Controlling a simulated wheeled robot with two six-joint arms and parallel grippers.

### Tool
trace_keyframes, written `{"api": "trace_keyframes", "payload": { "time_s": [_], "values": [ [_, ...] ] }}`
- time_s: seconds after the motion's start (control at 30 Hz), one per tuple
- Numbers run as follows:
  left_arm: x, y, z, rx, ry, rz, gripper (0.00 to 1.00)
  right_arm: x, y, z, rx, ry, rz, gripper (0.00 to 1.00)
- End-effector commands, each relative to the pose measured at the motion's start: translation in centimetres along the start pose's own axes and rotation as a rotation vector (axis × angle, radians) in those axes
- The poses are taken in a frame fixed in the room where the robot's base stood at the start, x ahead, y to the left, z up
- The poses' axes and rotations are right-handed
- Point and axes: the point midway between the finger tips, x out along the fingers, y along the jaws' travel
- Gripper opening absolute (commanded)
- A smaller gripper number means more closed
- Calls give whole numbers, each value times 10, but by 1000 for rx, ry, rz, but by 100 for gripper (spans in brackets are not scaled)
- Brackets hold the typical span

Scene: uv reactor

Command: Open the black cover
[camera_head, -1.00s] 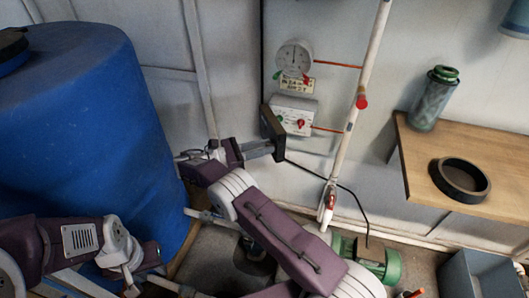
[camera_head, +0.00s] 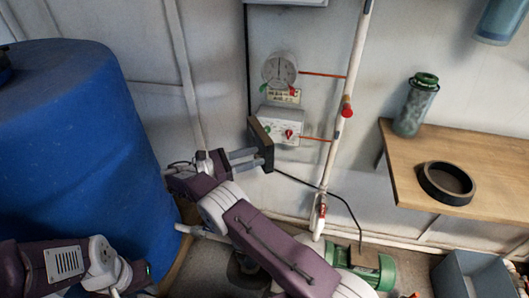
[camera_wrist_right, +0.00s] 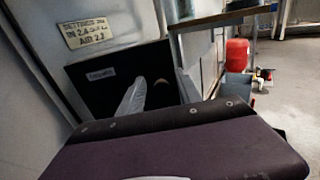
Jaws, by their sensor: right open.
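The black cover (camera_head: 257,131) stands out from the left side of the light control box (camera_head: 283,124) on the wall, seen nearly edge-on. The knobs on the box front show uncovered. In the right wrist view the cover (camera_wrist_right: 98,94) is a broad dark panel with a small white label. My right gripper (camera_head: 266,160) is open at the cover's lower part, its fingers reaching from the left. One pale finger shows in front of the panel in the wrist view. I cannot tell whether it touches. My left arm is at lower left; its gripper does not show.
A round gauge (camera_head: 281,70) is above the box. A white pipe (camera_head: 337,135) runs down to its right. A blue barrel (camera_head: 75,150) fills the left. A wooden shelf (camera_head: 430,160) with a green-capped canister (camera_head: 414,106) and black ring (camera_head: 446,184) is at right.

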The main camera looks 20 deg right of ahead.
Motion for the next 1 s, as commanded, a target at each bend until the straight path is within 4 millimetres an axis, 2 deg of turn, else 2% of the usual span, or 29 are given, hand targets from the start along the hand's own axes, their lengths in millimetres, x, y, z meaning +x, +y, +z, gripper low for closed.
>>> {"api": "trace_keyframes", "payload": {
  "time_s": [0.03, 0.17, 0.57, 1.0],
  "values": [
    [-7, 0, -1, 0, 0, 0, 36, 0, 0, 12, 2, 1, 0, 41],
    [-20, 0, -2, 0, 0, 0, 36, 0, 0, 39, 3, 0, 0, 41],
    [-35, 1, -4, 0, 0, 0, 36, 21, -26, 56, -1, -1, -1, 41],
    [-58, 1, -6, 0, 0, 0, 36, 56, -71, 91, -2, -1, -1, 41]
  ]
}}
